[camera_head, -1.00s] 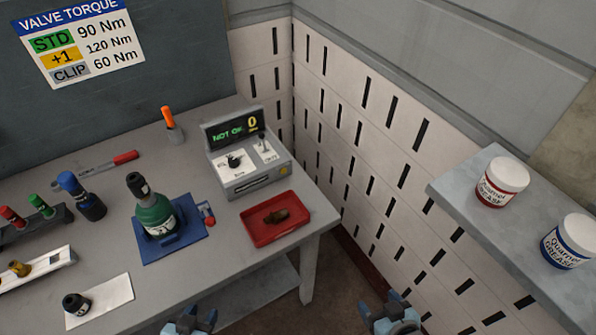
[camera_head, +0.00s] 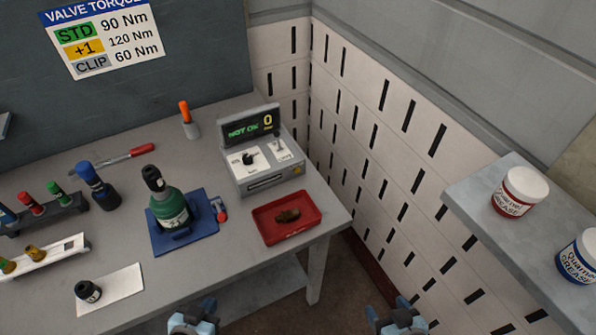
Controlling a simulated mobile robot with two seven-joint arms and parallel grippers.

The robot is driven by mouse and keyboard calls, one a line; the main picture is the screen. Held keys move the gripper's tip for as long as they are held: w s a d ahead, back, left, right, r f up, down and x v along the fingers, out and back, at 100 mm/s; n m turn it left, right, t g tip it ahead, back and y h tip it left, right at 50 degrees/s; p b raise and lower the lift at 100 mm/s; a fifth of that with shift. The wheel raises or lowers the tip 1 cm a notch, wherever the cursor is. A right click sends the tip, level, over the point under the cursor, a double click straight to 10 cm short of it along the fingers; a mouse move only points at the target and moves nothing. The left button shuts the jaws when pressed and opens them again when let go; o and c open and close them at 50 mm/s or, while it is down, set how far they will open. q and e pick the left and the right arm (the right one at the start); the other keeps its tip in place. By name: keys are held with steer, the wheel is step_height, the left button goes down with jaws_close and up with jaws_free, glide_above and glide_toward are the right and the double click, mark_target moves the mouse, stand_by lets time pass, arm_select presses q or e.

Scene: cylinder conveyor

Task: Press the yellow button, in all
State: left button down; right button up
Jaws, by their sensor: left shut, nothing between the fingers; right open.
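My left gripper (camera_head: 194,316) is shut and empty at the bottom edge, below the bench's front edge. My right gripper (camera_head: 400,318) is open and empty at the bottom edge, to the right of the bench. Both are well apart from the box.
A red tray (camera_head: 262,238) with a brown piece sits in front of the box. A green cylinder (camera_head: 168,207) stands in a blue holder on the left. A blue-topped tool (camera_head: 95,185) and an orange-handled tool (camera_head: 188,119) stand on the bench. A shelf (camera_head: 480,215) with tubs juts out at right.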

steer(key=shift+w+r, duration=0.1)
steer(key=shift+w, duration=0.05)
stand_by(0.6)
stand_by(0.4)
steer(key=shift+c, duration=0.2)
steer(key=c, duration=0.3)
jaws_close()
stand_by(0.5)
stand_by(1.0)
